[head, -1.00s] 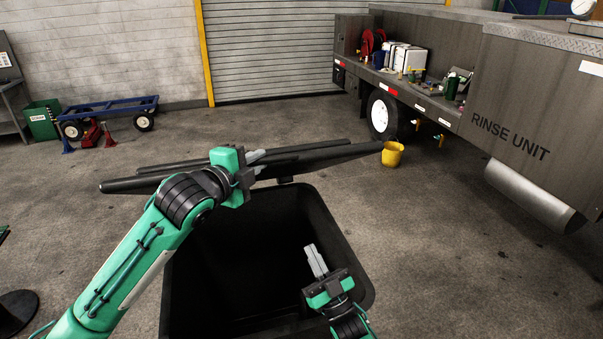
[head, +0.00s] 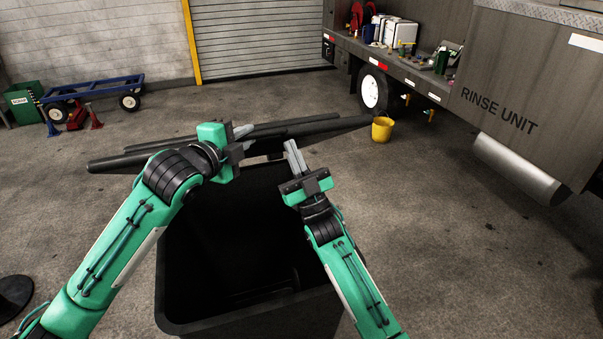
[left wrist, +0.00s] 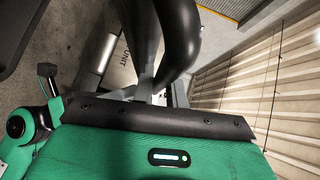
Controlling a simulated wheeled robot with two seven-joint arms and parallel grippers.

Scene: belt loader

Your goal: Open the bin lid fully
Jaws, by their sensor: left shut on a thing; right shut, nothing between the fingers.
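The black bin (head: 285,318) stands open in front of me, its dark inside showing. Its dark lid (head: 340,126) is raised at the bin's far side and seen almost edge-on. My left gripper (head: 243,132) is shut on the lid near the middle of its visible edge. In the left wrist view, the lid (left wrist: 178,35) curves up close to the left gripper (left wrist: 155,88), and the exact contact is partly hidden. My right gripper (head: 292,150) is shut and empty, fingers pointing up just below and in front of the lid; whether it touches the lid is unclear.
A yellow bucket (head: 382,129) stands on the floor beyond the lid's right end. The rinse unit truck (head: 530,100) fills the right side. A blue cart (head: 90,90) and green box (head: 22,103) stand far left. Floor right of the bin is clear.

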